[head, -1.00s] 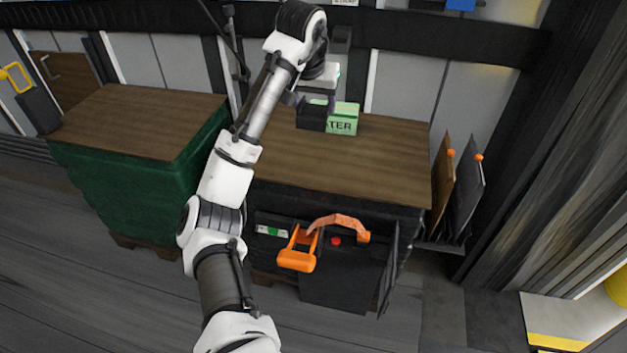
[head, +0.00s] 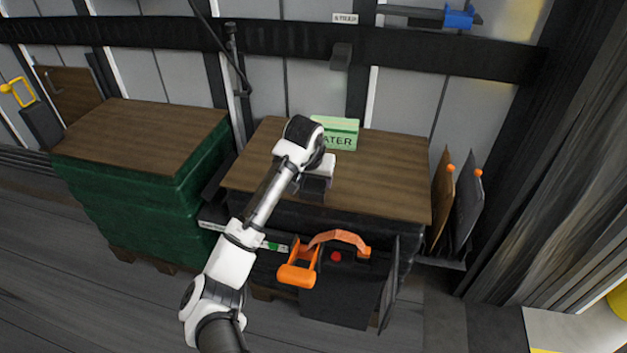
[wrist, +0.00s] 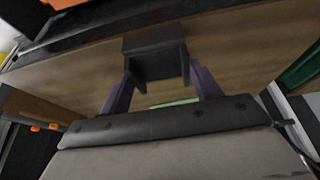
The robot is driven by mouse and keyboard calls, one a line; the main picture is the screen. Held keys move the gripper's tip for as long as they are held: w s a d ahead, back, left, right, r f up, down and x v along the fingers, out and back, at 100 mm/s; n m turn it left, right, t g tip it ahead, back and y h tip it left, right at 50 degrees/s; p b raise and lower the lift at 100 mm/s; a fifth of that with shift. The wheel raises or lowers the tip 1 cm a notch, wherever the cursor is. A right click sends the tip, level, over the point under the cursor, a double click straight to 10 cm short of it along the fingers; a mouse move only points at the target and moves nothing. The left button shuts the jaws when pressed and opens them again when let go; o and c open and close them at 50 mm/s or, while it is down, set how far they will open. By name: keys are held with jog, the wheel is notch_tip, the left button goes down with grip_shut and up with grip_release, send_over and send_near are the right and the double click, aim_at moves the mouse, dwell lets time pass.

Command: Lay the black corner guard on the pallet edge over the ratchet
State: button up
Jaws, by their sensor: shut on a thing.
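My gripper (head: 318,176) is shut on the black corner guard (head: 312,190) and holds it over the front part of the right-hand wooden pallet top (head: 385,185), close to its front edge. In the wrist view the guard (wrist: 155,57) sits between the two purple fingers of my gripper (wrist: 157,80), with the wooden top behind it. I cannot tell whether the guard touches the wood.
A green box lettered "ATER" (head: 337,133) stands at the back of the right top. A black case (head: 340,290) with an orange curved handle (head: 340,238) is in front. A green-wrapped stack (head: 130,210) stands left. Upright boards (head: 468,195) stand right.

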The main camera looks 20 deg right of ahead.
jog(key=shift+f, duration=0.5)
jog(key=shift+f, duration=0.55)
jog(key=shift+f, duration=0.1)
jog(key=o, duration=1)
jog(key=shift+r, duration=0.55)
jog(key=v, duration=1.2)
jog(key=shift+b, duration=0.35)
